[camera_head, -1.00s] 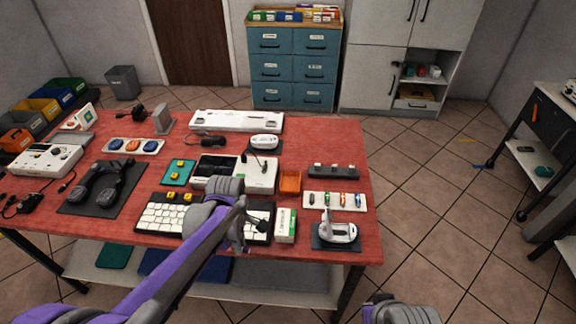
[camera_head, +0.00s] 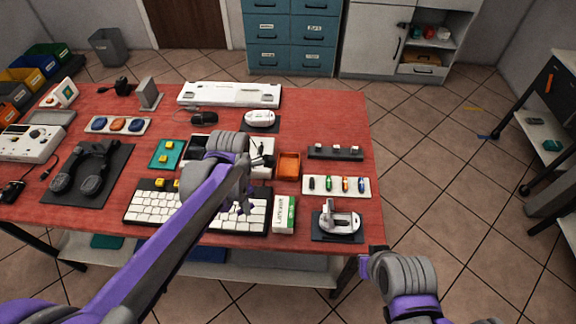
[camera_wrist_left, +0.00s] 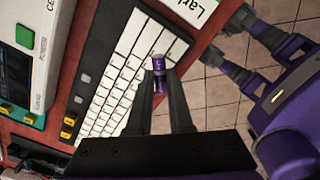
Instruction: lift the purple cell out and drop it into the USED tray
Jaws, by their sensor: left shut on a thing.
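My left gripper (camera_head: 245,205) is raised above the right part of the white keyboard (camera_head: 165,212). In the left wrist view, its two fingers (camera_wrist_left: 160,95) are shut on the purple cell (camera_wrist_left: 159,65), which shows at the tips, clear of the keys. The cell is too small to make out in the head view. A small orange open tray (camera_head: 289,177) stands behind the white-green box; no USED label is readable on it. My right gripper (camera_head: 370,257) is off the table's front right edge, empty, with its fingers apart.
A white-green box (camera_head: 283,214) stands right of the keyboard. A white strip with several coloured cells (camera_head: 330,193), a dark stand with a white device (camera_head: 338,222) and a black rack (camera_head: 335,153) are at the right. A mouse (camera_head: 260,118) lies behind the tray.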

